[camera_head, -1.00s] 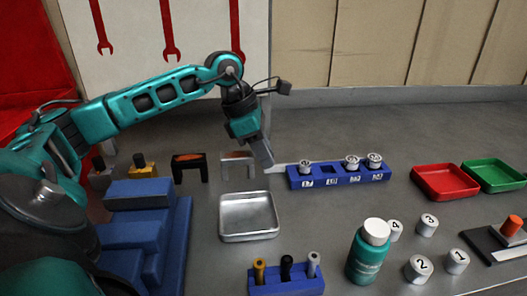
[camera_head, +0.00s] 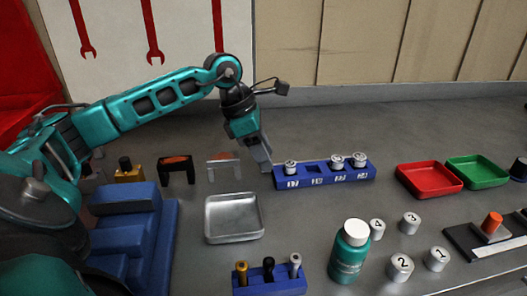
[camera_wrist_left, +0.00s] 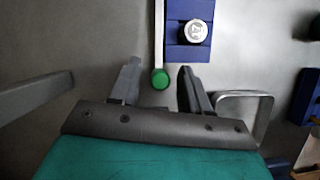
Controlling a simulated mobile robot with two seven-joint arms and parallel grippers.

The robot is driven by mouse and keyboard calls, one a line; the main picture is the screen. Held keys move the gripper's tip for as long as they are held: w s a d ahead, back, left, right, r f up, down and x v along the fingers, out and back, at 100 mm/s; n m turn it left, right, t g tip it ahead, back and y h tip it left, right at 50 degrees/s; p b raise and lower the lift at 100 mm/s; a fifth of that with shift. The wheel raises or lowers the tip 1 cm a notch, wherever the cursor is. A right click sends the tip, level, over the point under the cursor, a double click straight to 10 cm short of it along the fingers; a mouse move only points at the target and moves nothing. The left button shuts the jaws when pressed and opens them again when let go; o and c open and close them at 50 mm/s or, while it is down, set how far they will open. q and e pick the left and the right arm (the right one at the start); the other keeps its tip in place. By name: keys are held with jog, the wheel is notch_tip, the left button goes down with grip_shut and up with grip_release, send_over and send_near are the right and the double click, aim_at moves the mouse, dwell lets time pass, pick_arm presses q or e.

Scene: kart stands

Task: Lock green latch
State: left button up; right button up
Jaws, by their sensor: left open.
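The green latch shows in the left wrist view as a round green knob (camera_wrist_left: 160,79) at the near end of a thin pale bar (camera_wrist_left: 159,35). The bar runs along the side of a blue block (camera_wrist_left: 173,52). My left gripper (camera_wrist_left: 157,82) is open, with the knob between its two fingertips and a gap visible on each side. In the head view my left gripper (camera_head: 266,164) points down at the left end of the blue block (camera_head: 322,178). The knob is hidden there behind the fingers. My right gripper is not in view.
Numbered metal cylinders (camera_head: 338,161) stand in the block. A silver tray (camera_head: 234,218) lies in front. A black bracket (camera_head: 176,170) and a grey bracket (camera_head: 223,165) stand to the left. Red (camera_head: 430,180) and green (camera_head: 477,172) trays and a teal bottle (camera_head: 348,252) are to the right.

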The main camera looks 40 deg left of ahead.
pick_arm(q)
jog(key=p+v, duration=0.2)
jog(key=v, duration=1.1)
jog(key=shift+d, duration=0.1)
